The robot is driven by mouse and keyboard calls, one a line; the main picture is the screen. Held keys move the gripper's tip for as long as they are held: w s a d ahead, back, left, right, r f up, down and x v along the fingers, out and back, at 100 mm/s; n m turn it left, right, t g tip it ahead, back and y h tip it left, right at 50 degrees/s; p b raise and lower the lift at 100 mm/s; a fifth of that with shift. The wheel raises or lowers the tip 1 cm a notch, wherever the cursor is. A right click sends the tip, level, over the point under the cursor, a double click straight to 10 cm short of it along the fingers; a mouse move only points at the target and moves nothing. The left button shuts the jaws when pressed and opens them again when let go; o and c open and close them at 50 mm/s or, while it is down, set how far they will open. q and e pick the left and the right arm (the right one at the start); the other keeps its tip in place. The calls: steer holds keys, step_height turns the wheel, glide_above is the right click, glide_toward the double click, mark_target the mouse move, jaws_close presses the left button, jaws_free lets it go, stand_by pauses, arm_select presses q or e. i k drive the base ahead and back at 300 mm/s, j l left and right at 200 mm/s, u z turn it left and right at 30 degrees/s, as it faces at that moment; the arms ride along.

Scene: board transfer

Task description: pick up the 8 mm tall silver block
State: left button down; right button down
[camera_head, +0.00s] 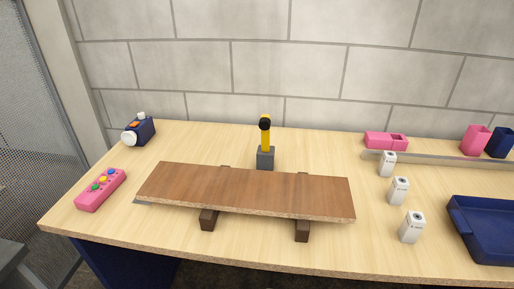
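I cannot pick out with certainty a silver block 8 mm tall. A thin grey piece (144,202) shows at the lower left edge of the brown board (245,190); most of it is hidden under the board. Three whitish upright blocks with dark round marks on top stand in a row at the right: a back one (387,165), a middle one (398,192) and a front one (411,228). Their heights cannot be read. Neither of my grippers is in view.
The board lies on two dark supports (208,221). A grey-based yellow post (266,158) stands behind it. A pink button box (101,189) and blue device (138,130) are left. A blue tray (482,228), pink bins (386,141) and grey strip (430,163) are right.

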mark_target(389, 159)
steer(key=i+j, duration=0.2)
steer(key=j, duration=0.15)
steer(key=i+j+z, duration=0.15)
steer(key=j, duration=0.25)
steer(key=i+j, duration=0.25)
steer(key=j+z, duration=0.05)
steer(key=j, duration=0.05)
